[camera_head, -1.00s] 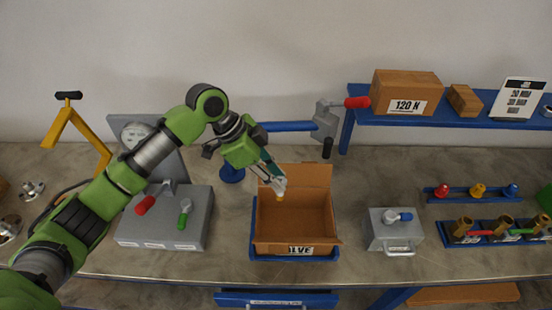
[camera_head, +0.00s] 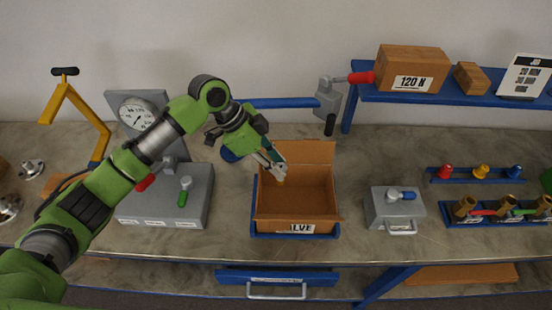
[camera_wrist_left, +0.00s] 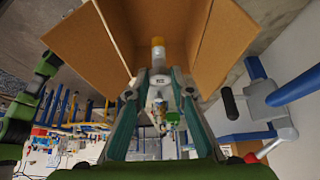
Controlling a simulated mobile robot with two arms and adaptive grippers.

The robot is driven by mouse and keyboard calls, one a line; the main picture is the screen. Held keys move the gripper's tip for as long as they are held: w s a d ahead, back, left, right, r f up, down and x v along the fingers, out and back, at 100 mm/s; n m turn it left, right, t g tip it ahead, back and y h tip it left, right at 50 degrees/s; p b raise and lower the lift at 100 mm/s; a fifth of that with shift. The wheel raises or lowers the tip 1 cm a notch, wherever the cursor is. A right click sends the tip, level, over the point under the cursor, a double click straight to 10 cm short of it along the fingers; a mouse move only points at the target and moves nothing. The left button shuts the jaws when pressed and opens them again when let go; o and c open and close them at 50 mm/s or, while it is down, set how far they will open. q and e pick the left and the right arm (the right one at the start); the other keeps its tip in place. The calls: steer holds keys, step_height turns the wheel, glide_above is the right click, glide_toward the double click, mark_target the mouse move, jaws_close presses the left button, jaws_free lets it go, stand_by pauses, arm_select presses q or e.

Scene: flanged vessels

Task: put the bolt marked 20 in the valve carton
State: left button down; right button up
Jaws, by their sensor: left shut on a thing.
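The valve carton (camera_head: 296,227) is an open brown cardboard box, its front label partly readable as "LVE". It sits in a blue tray (camera_head: 293,236) at the middle of the bench. My left gripper (camera_head: 277,166) is at the carton's back left, over its opening, pointing down. In the left wrist view it is shut on a small pale bolt (camera_wrist_left: 158,56) with a yellow end, which points into the carton. The bolt also shows in the head view (camera_head: 281,180). My right gripper is not in view.
A grey box with a blue handle (camera_head: 394,209) stands right of the carton. A grey panel with red and green levers (camera_head: 185,205) stands left. A red-handled clamp (camera_head: 331,97) and a blue shelf (camera_head: 440,98) with a "120 N" box (camera_head: 411,70) are behind.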

arm_select(q)
steer(key=shift+f+b, duration=3.4)
steer(key=shift+f, duration=3.05)
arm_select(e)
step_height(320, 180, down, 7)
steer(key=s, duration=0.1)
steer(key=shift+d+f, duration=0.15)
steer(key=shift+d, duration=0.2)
arm_select(q)
steer(key=shift+f+b, duration=0.35)
steer(key=shift+f, duration=0.3)
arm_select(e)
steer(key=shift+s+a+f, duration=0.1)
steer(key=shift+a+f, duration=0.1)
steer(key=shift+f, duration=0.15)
arm_select(q)
steer(key=c, duration=1.7)
jaws_free()
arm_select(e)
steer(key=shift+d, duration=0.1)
